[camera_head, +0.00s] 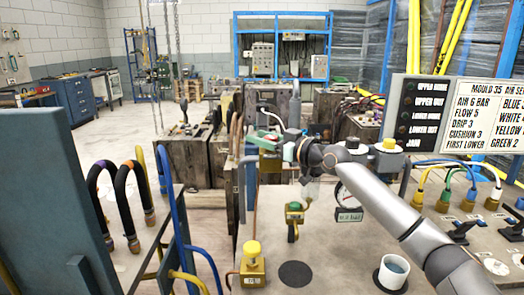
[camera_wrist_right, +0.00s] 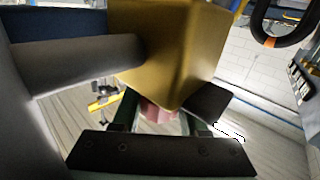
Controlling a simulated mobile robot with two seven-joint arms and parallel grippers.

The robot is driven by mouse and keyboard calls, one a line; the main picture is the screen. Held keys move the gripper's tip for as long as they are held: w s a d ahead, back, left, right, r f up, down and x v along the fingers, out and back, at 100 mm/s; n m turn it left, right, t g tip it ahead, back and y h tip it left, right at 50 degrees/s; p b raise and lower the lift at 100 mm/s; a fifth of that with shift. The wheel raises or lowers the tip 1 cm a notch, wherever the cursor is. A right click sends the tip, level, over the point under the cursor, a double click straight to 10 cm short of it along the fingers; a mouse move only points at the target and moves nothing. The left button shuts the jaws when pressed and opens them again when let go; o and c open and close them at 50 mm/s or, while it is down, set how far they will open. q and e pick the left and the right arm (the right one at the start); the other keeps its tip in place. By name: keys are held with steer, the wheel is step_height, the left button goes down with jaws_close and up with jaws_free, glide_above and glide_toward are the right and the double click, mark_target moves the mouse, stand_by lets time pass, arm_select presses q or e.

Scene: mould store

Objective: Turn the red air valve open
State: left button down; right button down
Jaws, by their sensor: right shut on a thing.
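My right gripper (camera_head: 273,143) reaches in from the lower right to a brass valve block (camera_head: 270,162) at the far left part of the bench. In the right wrist view the brass block (camera_wrist_right: 172,50) is large and close, with a grey pipe (camera_wrist_right: 80,66) joining its left side. The red valve knob (camera_wrist_right: 158,112) shows as a small reddish patch between the fingers of my right gripper (camera_wrist_right: 160,120), which is shut on it. In the head view the gripper hides the knob, and how far it is turned cannot be told. My left gripper is not in view.
A green-topped valve (camera_head: 294,212) and a yellow-capped valve (camera_head: 252,252) stand nearer on the bench. A gauge (camera_head: 347,205), a cup (camera_head: 393,271) and a sign board (camera_head: 466,115) are to the right.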

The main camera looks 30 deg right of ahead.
steer(key=shift+c, duration=2.2)
jaws_free()
steer(key=shift+s+d+f, duration=0.1)
steer(key=shift+s+d, duration=0.1)
steer(key=shift+s, duration=0.25)
steer(key=b+v, duration=0.7)
steer(key=v, duration=0.4)
steer(key=shift+s, duration=0.3)
steer(key=shift+d, duration=0.15)
